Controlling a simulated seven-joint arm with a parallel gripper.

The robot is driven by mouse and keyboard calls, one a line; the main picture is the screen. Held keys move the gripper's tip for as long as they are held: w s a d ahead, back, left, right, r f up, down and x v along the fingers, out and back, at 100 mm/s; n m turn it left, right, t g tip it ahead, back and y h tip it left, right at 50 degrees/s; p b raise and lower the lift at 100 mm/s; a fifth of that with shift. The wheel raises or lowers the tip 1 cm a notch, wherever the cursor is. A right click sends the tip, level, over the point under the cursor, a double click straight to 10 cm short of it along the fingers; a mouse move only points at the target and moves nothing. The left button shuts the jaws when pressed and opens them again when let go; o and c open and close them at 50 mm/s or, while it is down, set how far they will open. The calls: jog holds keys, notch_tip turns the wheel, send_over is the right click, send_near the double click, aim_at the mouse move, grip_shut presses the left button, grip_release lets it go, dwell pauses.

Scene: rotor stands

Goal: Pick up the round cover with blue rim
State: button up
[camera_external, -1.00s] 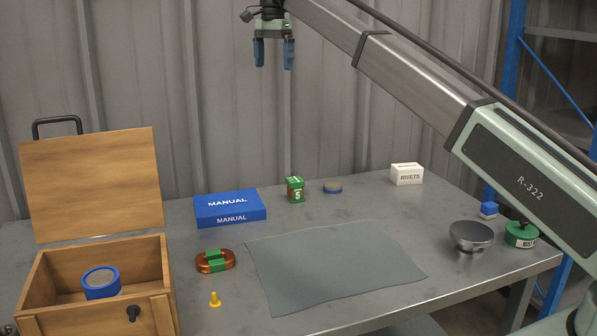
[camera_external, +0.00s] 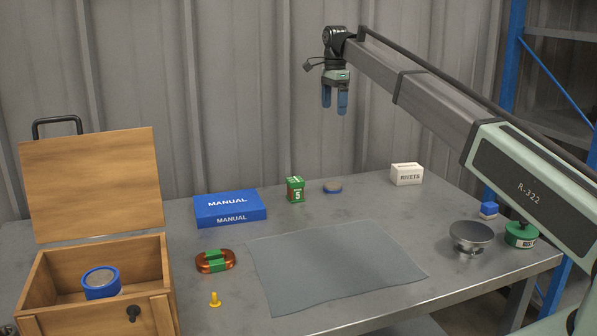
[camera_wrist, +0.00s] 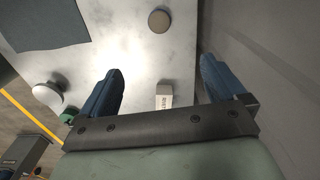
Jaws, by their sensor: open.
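A small round cover with a blue rim and a brownish-grey top (camera_external: 333,187) lies flat on the table, between the green box and the white RIVETS box. In the wrist view the round cover (camera_wrist: 159,21) is near the top centre, and its rim colour is hard to tell there. My gripper (camera_external: 334,109) is open and empty, high above the back of the table. In the wrist view its two blue fingers (camera_wrist: 161,66) are wide apart, with the cover beyond the fingertips. A thicker blue-rimmed round piece (camera_external: 101,284) sits inside the wooden box (camera_external: 90,190).
A green box (camera_external: 295,190) stands just left of the cover. The white RIVETS box (camera_external: 406,174) stands to the right and also shows in the wrist view (camera_wrist: 164,95). A blue manual (camera_external: 230,209), a coil (camera_external: 215,261) and a grey cloth (camera_external: 335,265) lie on the table.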

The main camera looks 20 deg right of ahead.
send_over(333, 184)
jog(key=f, duration=2.1)
jog(key=shift+w+a+f, duration=0.15)
jog(key=shift+w+f, duration=0.05)
jog(key=shift+w, duration=0.1)
jog(key=shift+s+d+f, duration=0.1)
jog(key=shift+f, duration=1.25)
jog(key=shift+d+f, duration=0.1)
jog(key=shift+f, duration=1.2)
jog(key=shift+c, duration=0.3)
jog(key=c, duration=1.2)
